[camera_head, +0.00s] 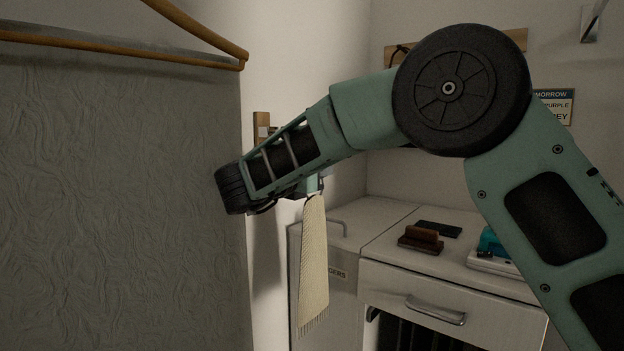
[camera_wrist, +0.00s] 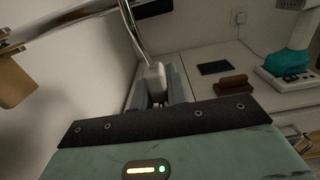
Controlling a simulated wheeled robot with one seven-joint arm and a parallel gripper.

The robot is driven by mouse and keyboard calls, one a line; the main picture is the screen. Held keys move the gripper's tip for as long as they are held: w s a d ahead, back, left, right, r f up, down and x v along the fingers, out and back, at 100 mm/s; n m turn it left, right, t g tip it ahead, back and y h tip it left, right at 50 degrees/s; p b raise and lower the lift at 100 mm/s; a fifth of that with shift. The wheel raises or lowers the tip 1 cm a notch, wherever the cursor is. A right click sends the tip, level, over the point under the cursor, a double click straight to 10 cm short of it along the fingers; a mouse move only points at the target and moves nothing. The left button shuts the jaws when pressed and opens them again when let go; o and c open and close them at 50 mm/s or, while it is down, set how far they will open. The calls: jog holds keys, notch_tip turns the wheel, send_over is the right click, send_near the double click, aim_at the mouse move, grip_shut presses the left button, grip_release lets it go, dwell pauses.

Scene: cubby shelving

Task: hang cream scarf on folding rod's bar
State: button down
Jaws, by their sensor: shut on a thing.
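The cream scarf (camera_head: 313,265) hangs upright in the head view, its fringed lower end free in front of the white cabinet. My gripper (camera_head: 318,186) is at its top, shut on it and partly hidden by my arm. In the wrist view my gripper (camera_wrist: 157,92) is closed around a pale piece (camera_wrist: 155,76) at the lower end of a thin curved chrome piece. A straight metal bar (camera_wrist: 62,20), seemingly the folding rod's, crosses the upper left beside a wooden block. Whether the chrome piece touches the bar I cannot tell.
A large grey textured panel (camera_head: 120,200) and a wooden hanger (camera_head: 130,48) fill the left of the head view. A white cabinet (camera_head: 390,290) carries a brown brush-like block (camera_head: 420,240), a dark flat pad (camera_head: 438,229) and a teal device (camera_head: 490,243).

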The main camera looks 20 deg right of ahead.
jog(key=shift+w+d+b, duration=0.35)
jog(key=shift+w+d, duration=0.05)
jog(key=shift+d, duration=0.2)
jog(key=shift+w+f+b, duration=0.1)
jog(key=shift+f+b, duration=1.25)
jog(key=shift+b, duration=0.25)
jog(key=c, duration=1.3)
grip_release()
